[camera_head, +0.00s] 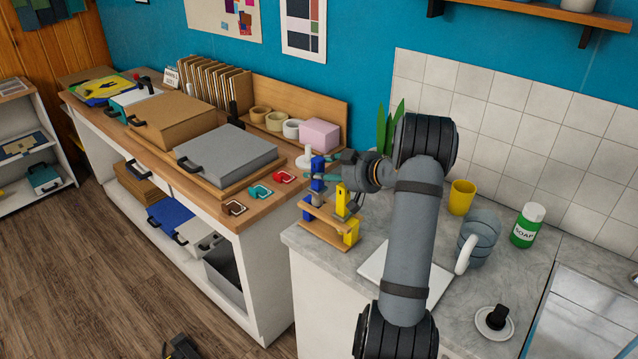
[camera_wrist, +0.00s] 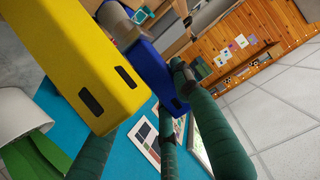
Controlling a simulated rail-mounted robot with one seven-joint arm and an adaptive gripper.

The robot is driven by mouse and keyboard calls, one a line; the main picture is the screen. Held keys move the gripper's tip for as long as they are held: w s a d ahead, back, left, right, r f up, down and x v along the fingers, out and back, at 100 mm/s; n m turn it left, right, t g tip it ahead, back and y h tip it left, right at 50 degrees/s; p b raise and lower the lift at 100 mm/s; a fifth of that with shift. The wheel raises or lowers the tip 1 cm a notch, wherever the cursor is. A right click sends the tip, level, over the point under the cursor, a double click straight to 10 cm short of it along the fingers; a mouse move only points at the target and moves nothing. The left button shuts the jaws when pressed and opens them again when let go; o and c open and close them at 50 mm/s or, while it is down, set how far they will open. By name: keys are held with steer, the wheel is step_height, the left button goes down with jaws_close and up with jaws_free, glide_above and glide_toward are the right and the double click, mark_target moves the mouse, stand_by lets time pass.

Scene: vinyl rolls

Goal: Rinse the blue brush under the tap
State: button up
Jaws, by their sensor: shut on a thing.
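The blue brush (camera_head: 317,186) stands upright at a small wooden rack (camera_head: 325,232) on the counter's left end. A blue part also shows low in the rack. My gripper (camera_head: 322,170) reaches in from the right, its green fingers shut on the upper part of the blue brush. In the wrist view, the blue brush (camera_wrist: 152,68) shows between the green fingers. A yellow brush (camera_head: 341,199) stands close on the right in the rack; it looms large in the wrist view (camera_wrist: 75,55). Whether the blue brush is clear of the rack I cannot tell.
A sink edge (camera_head: 578,325) shows at the lower right. Soap (camera_head: 527,225), a yellow cup (camera_head: 462,197), a grey jug (camera_head: 478,238) and a white dish with a black knob (camera_head: 494,322) stand on the counter. A plant (camera_head: 390,126) stands behind the gripper.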

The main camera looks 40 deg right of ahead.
mark_target(319, 157)
step_height(319, 157, up, 6)
steer(key=shift+f, duration=0.1)
